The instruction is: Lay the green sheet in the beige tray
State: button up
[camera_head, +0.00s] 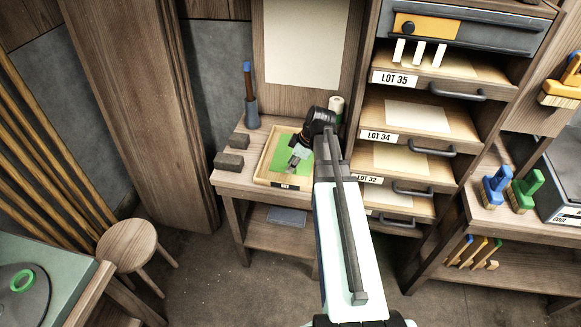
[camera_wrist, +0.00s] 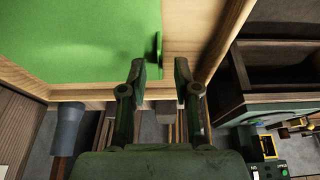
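The beige tray (camera_head: 262,170) sits on the wooden bench with the green sheet (camera_head: 281,158) inside its rim. My gripper (camera_head: 294,166) is over the tray and hides part of the sheet. In the wrist view the green sheet (camera_wrist: 80,40) fills the upper left, and the tray's pale wooden rim (camera_wrist: 222,32) runs along its right and lower sides. A small upright dark green tab (camera_wrist: 157,48) stands at the sheet's right edge. My gripper's fingers (camera_wrist: 160,72) are apart, with nothing between them; the tab shows just beyond the fingertips.
Dark blocks (camera_head: 229,160) and a blue-handled brush (camera_head: 250,100) stand left of the tray. A white roll (camera_head: 336,105) stands behind it. A rack of labelled drawers (camera_head: 420,120) rises close on the right. A stool (camera_head: 128,243) stands at lower left.

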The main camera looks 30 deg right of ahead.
jog(key=b+v, duration=0.1)
jog(key=v, duration=0.9)
jog(key=shift+r, duration=0.15)
